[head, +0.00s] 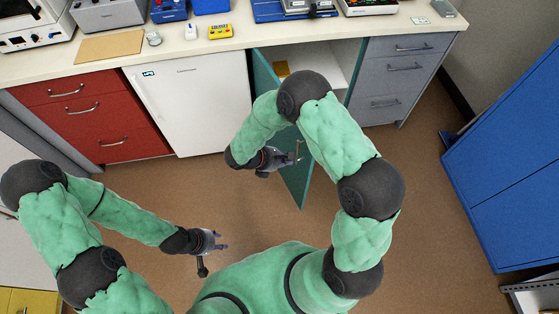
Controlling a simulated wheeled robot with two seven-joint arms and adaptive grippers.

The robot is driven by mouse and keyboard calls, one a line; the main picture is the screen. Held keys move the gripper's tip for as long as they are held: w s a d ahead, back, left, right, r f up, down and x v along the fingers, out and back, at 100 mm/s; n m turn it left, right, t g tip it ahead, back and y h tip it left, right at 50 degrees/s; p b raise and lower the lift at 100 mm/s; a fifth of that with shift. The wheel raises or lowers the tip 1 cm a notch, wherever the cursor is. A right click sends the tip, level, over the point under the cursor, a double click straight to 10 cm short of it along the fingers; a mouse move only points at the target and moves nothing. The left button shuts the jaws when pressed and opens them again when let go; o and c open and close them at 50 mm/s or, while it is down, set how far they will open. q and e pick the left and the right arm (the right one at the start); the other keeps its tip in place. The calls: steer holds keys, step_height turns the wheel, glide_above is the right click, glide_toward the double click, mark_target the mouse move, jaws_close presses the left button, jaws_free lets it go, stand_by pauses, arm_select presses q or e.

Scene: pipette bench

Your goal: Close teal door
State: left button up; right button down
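The teal door (302,188) stands open under the bench, swung out toward me from the left side of its cabinet bay. My arm hides part of it. My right gripper (289,159) is at the door's left face, close to a small bar-like handle (298,150). At this size I cannot tell whether its fingers are around the handle or only beside it. My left gripper (222,241) is low over the floor at the left, empty, with its fingertips apart and clear of the door.
The open cabinet (318,62) has a pale interior with a yellowish item (282,70) inside. A white fridge (195,105) is left of it, grey drawers (400,75) right. Red drawers (95,115) are further left. A blue cabinet (510,165) stands at the right. Brown floor (430,220) is clear between.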

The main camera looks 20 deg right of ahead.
steer(key=shift+w+d+f+b, duration=0.1)
steer(key=shift+d+f+b, duration=0.25)
steer(key=shift+d, duration=0.75)
steer(key=shift+d+f+b, duration=0.15)
steer(key=shift+d+f, duration=0.4)
steer(key=shift+d, duration=0.6)
steer(key=shift+w+d+f+b, duration=0.1)
steer(key=shift+d+f+b, duration=0.25)
steer(key=shift+d, duration=0.75)
steer(key=shift+f, duration=0.1)
